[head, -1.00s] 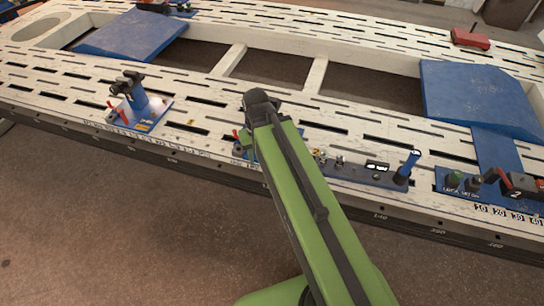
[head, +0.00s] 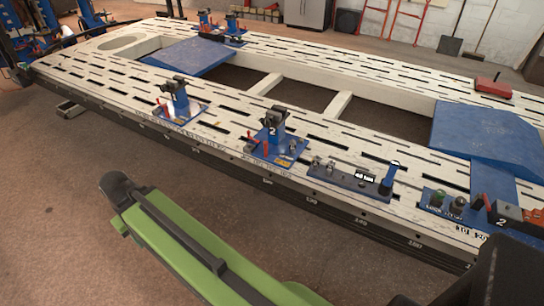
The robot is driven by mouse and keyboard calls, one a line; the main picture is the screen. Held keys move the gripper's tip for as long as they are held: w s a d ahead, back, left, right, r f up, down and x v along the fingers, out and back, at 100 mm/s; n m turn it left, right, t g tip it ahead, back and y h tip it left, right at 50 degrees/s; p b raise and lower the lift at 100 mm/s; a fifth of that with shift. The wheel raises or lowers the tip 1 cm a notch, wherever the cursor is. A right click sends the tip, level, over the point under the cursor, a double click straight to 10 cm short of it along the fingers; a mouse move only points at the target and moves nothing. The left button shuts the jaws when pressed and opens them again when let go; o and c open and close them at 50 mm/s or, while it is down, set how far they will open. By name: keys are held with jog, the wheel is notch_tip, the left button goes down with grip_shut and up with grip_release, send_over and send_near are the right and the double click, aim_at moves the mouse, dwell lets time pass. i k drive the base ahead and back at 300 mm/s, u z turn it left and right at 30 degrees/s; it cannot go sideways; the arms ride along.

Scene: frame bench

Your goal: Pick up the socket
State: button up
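Small metallic pieces that look like sockets (head: 317,163) stand at the left end of a dark grey tray (head: 345,180) near the bench's front edge. They are too small to tell apart well. The tray has a white label and a blue upright handle (head: 389,178) at its right end. My green arm link crosses the lower left of the head view, over the floor and apart from the bench. Its dark end is at the upper left of the link. My gripper's fingers do not show.
Floor is clear in front.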

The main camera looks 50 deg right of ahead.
aim_at(292, 144)
jog(key=i, duration=1.15)
jog(key=z, duration=0.7)
jog(key=i, duration=1.35)
jog(key=z, duration=0.85)
jog(key=k, duration=0.75)
jog(key=z, duration=0.1)
jog(key=i, duration=0.9)
jog(key=u, duration=0.25)
jog(key=k, duration=0.75)
jog(key=z, duration=0.2)
jog(key=i, duration=0.75)
